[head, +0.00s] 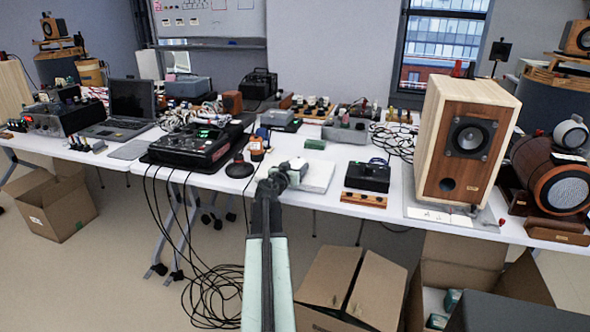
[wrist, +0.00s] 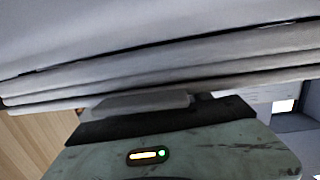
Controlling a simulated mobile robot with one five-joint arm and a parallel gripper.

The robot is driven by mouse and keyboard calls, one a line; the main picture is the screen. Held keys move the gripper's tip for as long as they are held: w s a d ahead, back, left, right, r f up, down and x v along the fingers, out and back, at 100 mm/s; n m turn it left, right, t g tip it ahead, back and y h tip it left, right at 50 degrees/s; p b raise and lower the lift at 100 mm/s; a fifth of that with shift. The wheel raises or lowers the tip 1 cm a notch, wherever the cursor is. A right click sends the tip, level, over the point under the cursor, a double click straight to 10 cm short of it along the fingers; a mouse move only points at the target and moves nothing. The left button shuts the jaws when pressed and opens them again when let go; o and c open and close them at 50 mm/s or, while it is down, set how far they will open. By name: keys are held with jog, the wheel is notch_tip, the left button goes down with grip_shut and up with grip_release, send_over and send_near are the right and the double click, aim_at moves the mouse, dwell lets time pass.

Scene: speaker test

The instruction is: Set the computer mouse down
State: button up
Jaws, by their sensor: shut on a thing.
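My gripper (head: 291,171) is at the front edge of the white table, left of centre, seen from behind at the end of my pale green arm. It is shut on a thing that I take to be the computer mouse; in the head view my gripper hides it. In the wrist view a flat grey piece (wrist: 140,104) shows at the dark fingers, and its shape is too partial to be sure of. Pale grey layers fill the view just beyond it. I cannot tell whether the held thing touches the table.
A flat white slab (head: 318,177) lies just right of my gripper. A black mixer (head: 193,148) and a dark rounded object (head: 239,169) are to the left. A black box (head: 368,177) and a large wooden speaker (head: 466,139) stand to the right. Cardboard boxes (head: 372,287) lie below.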

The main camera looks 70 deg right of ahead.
jog(key=shift+s+a+f, duration=0.15)
jog(key=shift+a+f, duration=0.05)
jog(key=shift+f, duration=0.15)
jog(key=o, duration=1.4)
jog(key=shift+b, duration=0.3)
jog(key=shift+o, duration=0.2)
jog(key=shift+a, duration=0.1)
jog(key=shift+r, duration=0.2)
jog(key=shift+r+p, duration=0.5)
jog(key=shift+p, duration=0.35)
jog(key=a, duration=0.3)
jog(key=a+r+p, duration=0.1)
jog(key=a, duration=0.7)
jog(key=shift+w+a+r, duration=0.15)
jog(key=shift+w, duration=0.15)
